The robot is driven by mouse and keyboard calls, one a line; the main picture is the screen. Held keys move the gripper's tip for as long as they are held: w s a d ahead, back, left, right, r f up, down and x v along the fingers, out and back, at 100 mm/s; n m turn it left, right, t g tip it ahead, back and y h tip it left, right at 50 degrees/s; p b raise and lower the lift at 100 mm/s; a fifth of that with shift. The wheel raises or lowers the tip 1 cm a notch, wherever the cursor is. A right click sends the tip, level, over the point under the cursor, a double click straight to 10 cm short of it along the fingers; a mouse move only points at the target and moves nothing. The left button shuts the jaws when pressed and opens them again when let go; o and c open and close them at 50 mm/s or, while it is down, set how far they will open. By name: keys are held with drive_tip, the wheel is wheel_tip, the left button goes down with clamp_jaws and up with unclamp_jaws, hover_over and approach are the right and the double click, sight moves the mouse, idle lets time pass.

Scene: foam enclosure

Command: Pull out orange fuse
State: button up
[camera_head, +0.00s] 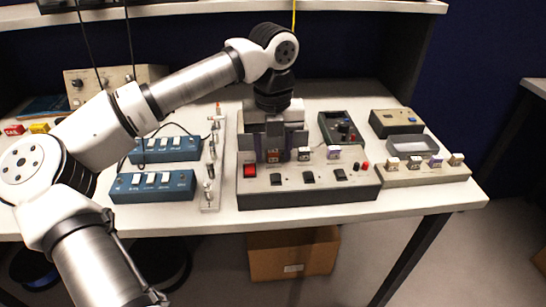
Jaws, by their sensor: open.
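The grey fuse panel (310,190) lies on the bench, with a row of small fuses along its back part. A reddish-orange fuse (274,156) sits at the left of that row, darkened by shadow. My gripper (273,146) points straight down over it, with its fingers spread to either side of the fuse. The jaws are open, and the fingers hide part of the fuse and the panel's back left. I cannot tell whether the fingers touch the fuse. A white fuse (304,154) and a purple-and-white fuse (334,153) stand to the right.
The panel carries a red switch (250,170) and several black switches. A beige tray (425,176) with several fuses stands at right, near a dark meter (341,129). Blue switch boxes (152,187) lie left. A cardboard box (293,255) is under the bench (440,200).

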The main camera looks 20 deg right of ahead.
sight(273, 151)
idle(0.4)
clamp_jaws()
drive_tip(key=shift+r, duration=0.15)
drive_tip(key=shift+r+p, duration=1.7)
drive_tip(key=shift+r, duration=1.2)
